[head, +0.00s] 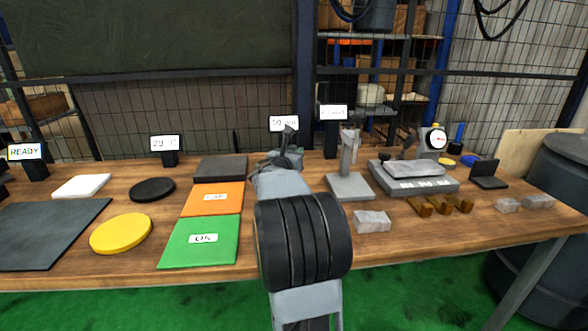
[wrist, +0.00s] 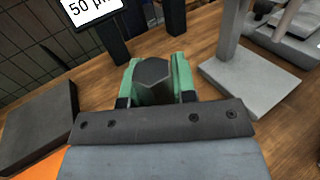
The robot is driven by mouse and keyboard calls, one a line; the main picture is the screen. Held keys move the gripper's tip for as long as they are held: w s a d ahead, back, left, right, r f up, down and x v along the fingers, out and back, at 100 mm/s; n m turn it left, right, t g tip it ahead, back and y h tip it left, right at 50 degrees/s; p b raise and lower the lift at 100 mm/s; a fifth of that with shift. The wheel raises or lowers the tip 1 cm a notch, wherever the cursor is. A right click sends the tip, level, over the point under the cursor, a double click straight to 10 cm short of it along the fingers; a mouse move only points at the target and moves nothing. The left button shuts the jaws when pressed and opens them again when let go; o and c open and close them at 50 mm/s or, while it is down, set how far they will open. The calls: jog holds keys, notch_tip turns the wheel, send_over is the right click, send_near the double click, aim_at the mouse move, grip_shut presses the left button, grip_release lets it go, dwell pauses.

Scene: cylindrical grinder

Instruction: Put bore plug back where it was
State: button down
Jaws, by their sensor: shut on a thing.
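My gripper (head: 286,160) is over the back middle of the bench in the head view, its arm reaching in from the front. In the wrist view its green fingers (wrist: 155,85) are shut on a dark grey faceted piece, which looks like the bore plug (wrist: 153,72). A dark piece of it also shows above the fingers in the head view (head: 289,134). The fingers hide its lower part, and I cannot tell whether it touches the bench. A small sign reading "50" (wrist: 92,8) stands just behind.
A dark block (head: 220,167) is left of my gripper, with an orange mat (head: 205,199) and green mat (head: 190,250) in front. A grey stand (head: 350,186) is close on the right. Further right are a grey plate (head: 430,185) and a dial gauge (head: 435,140).

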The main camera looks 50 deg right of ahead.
jog(key=shift+w+d+f+b, duration=0.15)
jog(key=shift+f+b, duration=0.05)
jog(key=shift+f, duration=0.5)
jog(key=shift+w+d+f+b, duration=0.1)
jog(key=shift+f+b, duration=0.15)
jog(key=shift+f, duration=0.5)
jog(key=shift+w+d+f+b, duration=0.15)
jog(key=shift+f+b, duration=0.05)
jog(key=shift+f, duration=0.5)
jog(key=shift+f, duration=0.15)
jog(key=c, duration=0.9)
grip_release()
jog(key=p+v, duration=0.1)
jog(key=v, duration=1.1)
